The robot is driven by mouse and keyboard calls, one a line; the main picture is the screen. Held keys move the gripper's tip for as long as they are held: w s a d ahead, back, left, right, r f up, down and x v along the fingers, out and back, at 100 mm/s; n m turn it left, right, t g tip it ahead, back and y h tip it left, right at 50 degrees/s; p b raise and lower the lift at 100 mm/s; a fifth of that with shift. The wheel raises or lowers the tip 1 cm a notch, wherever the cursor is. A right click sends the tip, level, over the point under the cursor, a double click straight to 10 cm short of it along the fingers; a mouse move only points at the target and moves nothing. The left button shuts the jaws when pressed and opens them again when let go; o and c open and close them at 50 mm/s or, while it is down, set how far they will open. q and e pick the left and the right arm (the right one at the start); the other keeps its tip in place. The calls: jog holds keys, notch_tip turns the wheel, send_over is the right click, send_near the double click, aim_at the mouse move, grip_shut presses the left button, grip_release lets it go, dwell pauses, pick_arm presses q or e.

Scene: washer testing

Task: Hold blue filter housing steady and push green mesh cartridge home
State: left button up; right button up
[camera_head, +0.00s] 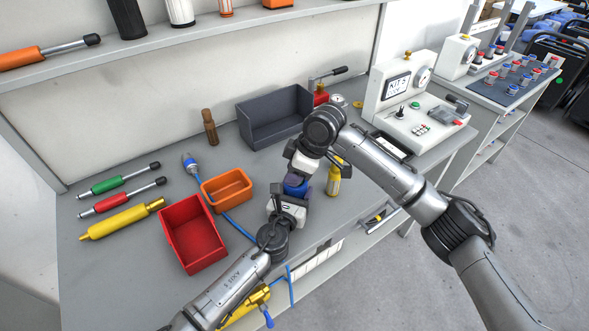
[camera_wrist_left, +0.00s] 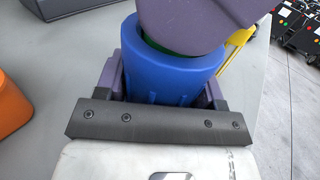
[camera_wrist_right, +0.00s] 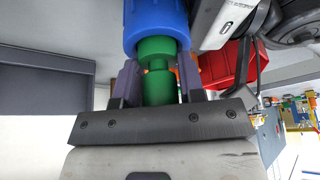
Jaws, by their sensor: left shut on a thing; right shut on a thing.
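The blue filter housing (camera_wrist_left: 172,72) is held between the fingers of my left gripper (camera_wrist_left: 172,90), which is shut on it. In the head view the housing (camera_head: 294,187) is small and mostly hidden by the two grippers. The green mesh cartridge (camera_wrist_right: 157,70) is between the fingers of my right gripper (camera_wrist_right: 157,85), which is shut on it. In the right wrist view the cartridge's far end enters the opening of the blue housing (camera_wrist_right: 155,22). A green section shows outside the housing; how deep the rest sits is hidden.
A red bin (camera_head: 193,234), an orange bin (camera_head: 227,188) and a dark grey bin (camera_head: 274,120) stand on the bench. A yellow bottle (camera_head: 334,179) is close to the right of the grippers. Several handled tools lie at left. A test device (camera_head: 416,104) stands at right.

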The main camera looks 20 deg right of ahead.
jog(key=o, duration=0.9)
jog(key=shift+f, duration=0.2)
jog(key=shift+o, duration=0.7)
jog(key=shift+d+r, duration=0.1)
jog(key=shift+r, duration=0.05)
jog(key=v, duration=1.2)
